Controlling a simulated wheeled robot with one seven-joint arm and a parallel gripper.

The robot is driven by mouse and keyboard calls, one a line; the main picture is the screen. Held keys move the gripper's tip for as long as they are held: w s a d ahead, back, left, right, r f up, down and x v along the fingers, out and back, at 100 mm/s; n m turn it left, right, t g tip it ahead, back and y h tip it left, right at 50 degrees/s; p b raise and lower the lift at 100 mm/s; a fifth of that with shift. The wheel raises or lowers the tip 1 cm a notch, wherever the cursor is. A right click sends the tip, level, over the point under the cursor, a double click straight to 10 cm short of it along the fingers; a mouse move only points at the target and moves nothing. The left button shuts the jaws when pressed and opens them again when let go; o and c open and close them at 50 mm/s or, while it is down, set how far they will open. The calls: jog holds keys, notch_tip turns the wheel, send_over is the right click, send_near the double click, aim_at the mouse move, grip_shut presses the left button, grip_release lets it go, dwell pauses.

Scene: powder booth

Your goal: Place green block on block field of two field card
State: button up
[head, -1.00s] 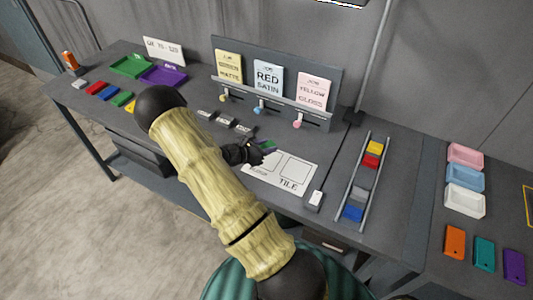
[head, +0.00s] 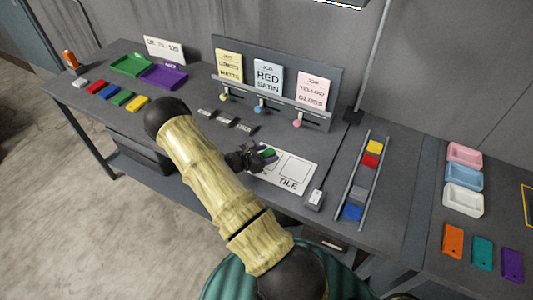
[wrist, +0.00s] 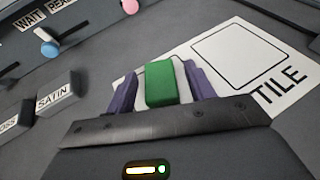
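The green block (wrist: 161,83) sits between the two purple fingers of my gripper (wrist: 160,80) in the wrist view. A narrow gap shows on each side of it, so the fingers look open around it. In the head view the green block (head: 267,153) is over the left part of the white two-field card (head: 306,191), with my gripper (head: 262,155) at it. It appears to rest on the card. The card's right field, labelled TILE, is empty. The left field is mostly hidden by my gripper and the block, so its outline around the block cannot be told.
Small grey labelled blocks (head: 225,121) lie left of the card. Behind stands a rack of sign cards (head: 268,77) with coloured knobs. A railed lane of coloured blocks (head: 364,178) and a small switch box (head: 315,200) are to the right. Several coloured blocks (head: 110,93) lie far left.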

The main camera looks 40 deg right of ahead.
jog(key=shift+r, duration=0.15)
jog(key=b+v, duration=0.2)
jog(key=v, duration=1)
jog(key=shift+b, duration=0.35)
jog(key=shift+r, duration=0.1)
jog(key=shift+s+a+r, duration=0.1)
jog(key=shift+s, duration=0.1)
jog(key=s+a+r+m+t+y, duration=0.2)
jog(key=s+a+r+m+y, duration=1)
jog(key=a+m, duration=0.5)
notch_tip(320, 180, up, 3)
jog(key=shift+s+f+m+t+y, duration=0.25)
jog(key=shift+m+y, duration=0.25)
jog(key=shift+y, duration=0.3)
jog(key=shift+w, duration=0.1)
